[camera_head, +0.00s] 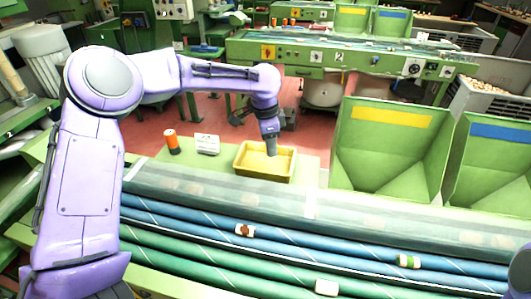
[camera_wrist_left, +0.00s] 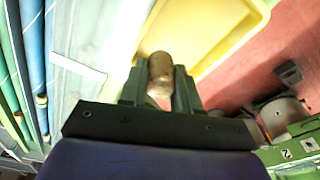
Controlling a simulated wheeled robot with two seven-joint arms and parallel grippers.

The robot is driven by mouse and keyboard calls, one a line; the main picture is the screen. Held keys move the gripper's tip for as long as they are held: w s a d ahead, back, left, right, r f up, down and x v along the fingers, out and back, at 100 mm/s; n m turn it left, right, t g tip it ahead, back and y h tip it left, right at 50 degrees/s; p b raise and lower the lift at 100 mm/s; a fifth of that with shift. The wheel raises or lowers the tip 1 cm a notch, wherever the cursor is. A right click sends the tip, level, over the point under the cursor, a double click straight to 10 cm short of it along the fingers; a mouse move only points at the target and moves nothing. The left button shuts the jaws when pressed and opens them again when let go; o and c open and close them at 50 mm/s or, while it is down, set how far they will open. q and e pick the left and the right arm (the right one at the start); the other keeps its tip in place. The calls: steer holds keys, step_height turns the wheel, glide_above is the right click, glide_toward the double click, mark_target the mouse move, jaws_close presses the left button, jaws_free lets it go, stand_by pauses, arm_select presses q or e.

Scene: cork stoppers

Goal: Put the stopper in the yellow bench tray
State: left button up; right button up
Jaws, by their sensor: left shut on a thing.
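My left gripper (camera_head: 271,150) reaches down over the yellow bench tray (camera_head: 245,172) in the head view. In the left wrist view the same gripper (camera_wrist_left: 160,88) is shut on a brown cork stopper (camera_wrist_left: 160,72), which sits between its two fingers. The stopper is too small or hidden to make out in the head view. The tray's yellow rim (camera_wrist_left: 238,38) shows just beyond the fingertips in the left wrist view. How high the stopper hangs over the tray is hard to tell. My right gripper is out of view.
The tray stands on a green bench beside a white labelled block (camera_head: 207,144) and an orange-black cylinder (camera_head: 171,141). Green bins with yellow (camera_head: 391,150) and blue (camera_head: 490,165) labels stand at right. Blue and green rollers in front carry a brown piece (camera_head: 244,231) and pale pieces.

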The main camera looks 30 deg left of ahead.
arm_select(q)
steer(key=f, duration=0.1)
steer(key=w+a+f, duration=0.1)
steer(key=f, duration=0.1)
steer(key=w+a+f, duration=0.1)
steer(key=shift+w+a+f+p, duration=0.25)
steer(key=shift+p, duration=0.15)
steer(key=shift+a+f, duration=0.2)
steer(key=shift+a, duration=0.05)
steer(key=f, duration=0.3)
steer(key=shift+w+a+f+p, duration=0.1)
steer(key=shift+w+f+p, duration=0.2)
steer(key=shift+f, duration=0.05)
steer(key=shift+s, duration=0.2)
steer(key=o, duration=1)
steer(key=shift+w+f, duration=0.1)
steer(key=shift+f, duration=0.05)
steer(key=r, duration=0.4)
steer(key=r+b, duration=0.1)
steer(key=r, duration=0.3)
steer(key=s+a+r, duration=0.1)
steer(key=r, duration=0.3)
steer(key=shift+r, duration=0.2)
